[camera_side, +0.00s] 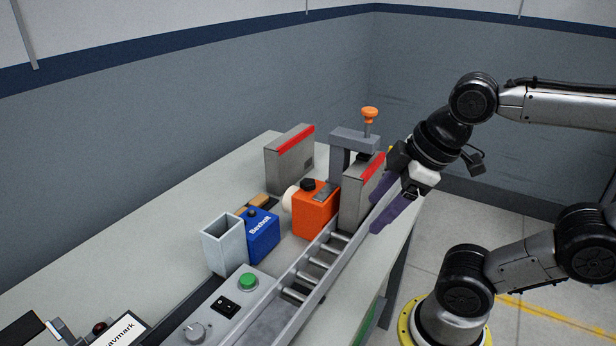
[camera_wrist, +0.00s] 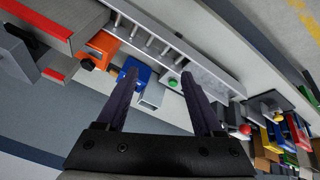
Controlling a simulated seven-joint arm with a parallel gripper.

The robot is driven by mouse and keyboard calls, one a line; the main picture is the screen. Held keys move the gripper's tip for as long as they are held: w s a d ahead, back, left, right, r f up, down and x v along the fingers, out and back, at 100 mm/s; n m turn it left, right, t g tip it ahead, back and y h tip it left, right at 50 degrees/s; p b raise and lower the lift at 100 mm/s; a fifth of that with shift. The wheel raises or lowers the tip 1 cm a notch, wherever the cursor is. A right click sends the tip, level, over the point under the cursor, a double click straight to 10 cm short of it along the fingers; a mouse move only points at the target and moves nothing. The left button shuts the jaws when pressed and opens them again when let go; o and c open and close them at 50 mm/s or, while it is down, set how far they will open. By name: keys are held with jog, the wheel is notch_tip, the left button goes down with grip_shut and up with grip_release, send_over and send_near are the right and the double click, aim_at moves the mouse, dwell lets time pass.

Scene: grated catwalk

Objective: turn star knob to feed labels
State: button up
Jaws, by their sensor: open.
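An orange box (camera_side: 314,215), seemingly the label unit, stands beside the roller conveyor with a dark knob (camera_side: 307,184) on top and a white roll (camera_side: 287,198) at its left side. The box (camera_wrist: 103,45) and its dark knob (camera_wrist: 88,64) also show in the wrist view, left of the fingers. An orange knob (camera_side: 369,113) tops a post on a grey bracket. I cannot tell for sure which knob is the star knob. My gripper (camera_side: 376,211) is open and empty, right of the orange box near the conveyor's far end. Its purple fingers (camera_wrist: 160,78) stand wide apart in the wrist view.
Two grey cases with red stripes flank the bracket, the left one (camera_side: 288,162) and the right one (camera_side: 354,207) near my gripper. A blue box (camera_side: 262,236) and open grey bin (camera_side: 223,246) stand left.

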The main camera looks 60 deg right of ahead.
jog(key=w+d+r+n+g, duration=0.3)
jog(key=w+d+r+n, duration=0.1)
jog(key=w+r+n, duration=0.7)
jog(key=n+g, duration=0.2)
send_over(308, 182)
notch_tip(308, 182, down, 6)
jog(key=f, duration=0.1)
notch_tip(308, 182, down, 13)
jog(key=shift+r, duration=0.1)
grip_shut()
